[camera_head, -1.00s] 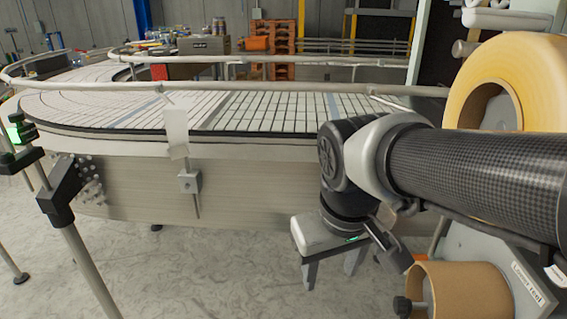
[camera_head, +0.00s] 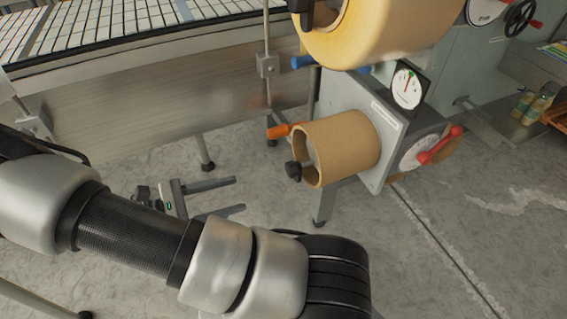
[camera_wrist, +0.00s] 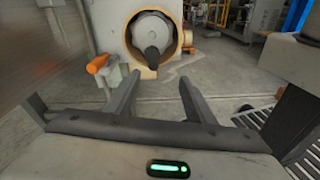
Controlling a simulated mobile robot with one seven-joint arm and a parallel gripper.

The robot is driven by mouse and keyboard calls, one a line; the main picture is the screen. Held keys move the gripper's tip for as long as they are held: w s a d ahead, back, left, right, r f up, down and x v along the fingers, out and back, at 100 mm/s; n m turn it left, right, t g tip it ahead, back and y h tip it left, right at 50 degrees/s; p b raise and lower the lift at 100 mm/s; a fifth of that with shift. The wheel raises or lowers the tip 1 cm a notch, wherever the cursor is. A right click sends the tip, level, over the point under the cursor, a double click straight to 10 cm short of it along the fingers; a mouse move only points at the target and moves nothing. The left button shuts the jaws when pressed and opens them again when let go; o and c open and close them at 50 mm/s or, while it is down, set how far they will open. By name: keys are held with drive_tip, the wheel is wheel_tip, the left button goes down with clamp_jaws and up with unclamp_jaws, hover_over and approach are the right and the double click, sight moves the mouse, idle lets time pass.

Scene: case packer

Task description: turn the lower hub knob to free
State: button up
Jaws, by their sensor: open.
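The lower hub is inside a brown cardboard core (camera_head: 350,145) on the side of a grey machine. Its black knob (camera_head: 293,171) sticks out at the open left end. In the wrist view the knob (camera_wrist: 153,59) points down across the round grey hub (camera_wrist: 152,28), inside the core's tan rim. My gripper (camera_head: 240,195) is open and empty, left of and lower than the knob, with clear space between them. In the wrist view my gripper's fingertips (camera_wrist: 159,77) lie below the knob, one on each side.
A larger yellow roll (camera_head: 375,30) hangs above the core. An orange handle (camera_head: 278,131) sits just left of it, close to the knob. A dial (camera_head: 408,88) and a red handle (camera_head: 440,145) are on the machine. The conveyor (camera_head: 150,95) runs behind; the floor ahead is clear.

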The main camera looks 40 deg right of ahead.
sight(288, 171)
drive_tip(key=shift+n+t+h, duration=0.4)
drive_tip(key=shift+n+h, duration=0.2)
drive_tip(key=shift+h, duration=0.3)
drive_tip(key=d, duration=0.5)
drive_tip(key=s+d, duration=0.1)
drive_tip(key=d, duration=0.5)
drive_tip(key=s+d+f+b, duration=0.1)
drive_tip(key=d, duration=0.5)
drive_tip(key=shift+d+f, duration=0.1)
drive_tip(key=shift+d, duration=0.1)
drive_tip(key=c, duration=1)
